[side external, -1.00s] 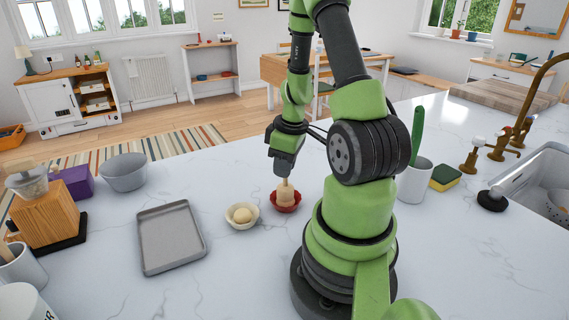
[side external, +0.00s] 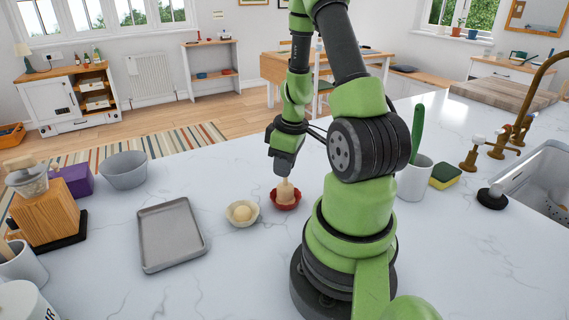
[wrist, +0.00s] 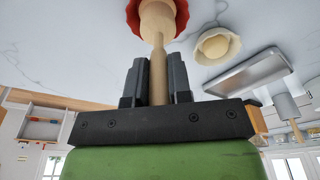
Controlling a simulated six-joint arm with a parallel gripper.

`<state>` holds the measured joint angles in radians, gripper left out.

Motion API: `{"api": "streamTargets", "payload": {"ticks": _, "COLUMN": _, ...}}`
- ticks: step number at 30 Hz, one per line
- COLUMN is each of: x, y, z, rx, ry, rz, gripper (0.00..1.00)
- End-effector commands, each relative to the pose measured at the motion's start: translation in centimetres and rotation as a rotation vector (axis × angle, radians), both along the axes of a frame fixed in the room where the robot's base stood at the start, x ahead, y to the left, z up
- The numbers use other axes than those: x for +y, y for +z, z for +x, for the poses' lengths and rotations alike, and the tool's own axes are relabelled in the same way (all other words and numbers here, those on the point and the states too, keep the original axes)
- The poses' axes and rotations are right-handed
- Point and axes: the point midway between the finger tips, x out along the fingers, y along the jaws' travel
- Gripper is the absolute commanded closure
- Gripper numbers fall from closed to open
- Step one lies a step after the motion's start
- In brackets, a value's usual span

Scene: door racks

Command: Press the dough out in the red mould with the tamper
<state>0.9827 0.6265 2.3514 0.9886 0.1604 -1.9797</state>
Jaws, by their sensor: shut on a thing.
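The red mould (side external: 285,203) stands on the white counter below my gripper, and its red fluted rim (wrist: 131,12) shows at the top of the wrist view. My gripper (wrist: 157,82) is shut on the wooden tamper (wrist: 158,62), with a black finger on each side of its handle. The tamper's wide end (side external: 285,192) is down in the red mould. The dough in the red mould is hidden under the tamper. A cream mould (side external: 242,213) with a ball of dough (side external: 242,212) in it stands just left of the red mould.
A grey tray (side external: 171,236) lies to the left, with a grey bowl (side external: 124,171) behind it. A wooden block (side external: 46,216) and a purple box (side external: 75,181) are at far left. A white cup (side external: 414,180) and a sponge (side external: 445,176) are right of my arm.

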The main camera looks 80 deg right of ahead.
Motion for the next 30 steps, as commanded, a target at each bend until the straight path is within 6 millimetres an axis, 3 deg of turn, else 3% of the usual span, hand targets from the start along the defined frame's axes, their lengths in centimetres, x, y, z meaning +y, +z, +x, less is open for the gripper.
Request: {"api": "streamTargets", "payload": {"ticks": 30, "x": 0.00, "y": -0.61, "z": 0.00, "rx": 0.000, "ry": 0.001, "rz": 0.001, "gripper": 1.00}}
